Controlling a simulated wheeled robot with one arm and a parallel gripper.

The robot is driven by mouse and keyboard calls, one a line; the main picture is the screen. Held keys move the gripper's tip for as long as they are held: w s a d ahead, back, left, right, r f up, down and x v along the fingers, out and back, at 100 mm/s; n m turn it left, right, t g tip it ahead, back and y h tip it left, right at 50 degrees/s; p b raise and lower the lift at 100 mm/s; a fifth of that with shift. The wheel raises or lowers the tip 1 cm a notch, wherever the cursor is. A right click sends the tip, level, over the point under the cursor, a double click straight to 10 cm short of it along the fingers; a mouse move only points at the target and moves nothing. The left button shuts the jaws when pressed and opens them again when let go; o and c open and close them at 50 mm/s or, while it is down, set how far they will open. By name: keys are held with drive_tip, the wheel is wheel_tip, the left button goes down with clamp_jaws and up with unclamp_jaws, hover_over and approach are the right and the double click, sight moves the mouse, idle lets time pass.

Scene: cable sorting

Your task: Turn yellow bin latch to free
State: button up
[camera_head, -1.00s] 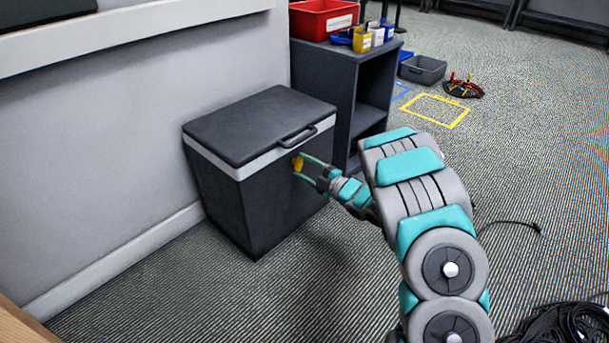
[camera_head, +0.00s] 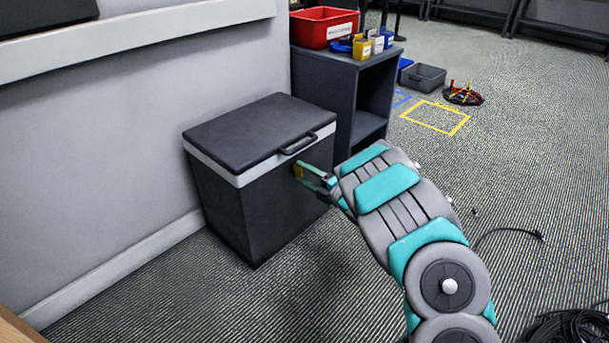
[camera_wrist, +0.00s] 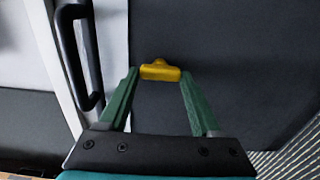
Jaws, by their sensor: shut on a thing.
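The dark grey bin (camera_head: 255,214) has a light band under its closed black lid (camera_head: 250,130). Its yellow latch (camera_head: 298,171) is on the front face, just below the band and the handle. My gripper (camera_wrist: 159,72) has its two green fingers on either side of the latch and is shut on it. In the wrist view the latch (camera_wrist: 160,69) shows as a wide yellow bar with a small knob, between the fingertips. In the head view the fingers partly cover it.
The black lid handle (camera_wrist: 75,55) is close to the left finger. A dark shelf (camera_head: 345,95) stands behind the bin and carries a red bin (camera_head: 322,27) and small containers. A grey tray (camera_head: 422,76) and a yellow floor outline (camera_head: 435,117) lie beyond. Cables (camera_head: 570,328) lie at the lower right.

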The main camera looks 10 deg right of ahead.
drive_tip(key=o, duration=1.4)
drive_tip(key=shift+p+v, duration=0.35)
drive_tip(key=shift+v, duration=3.55)
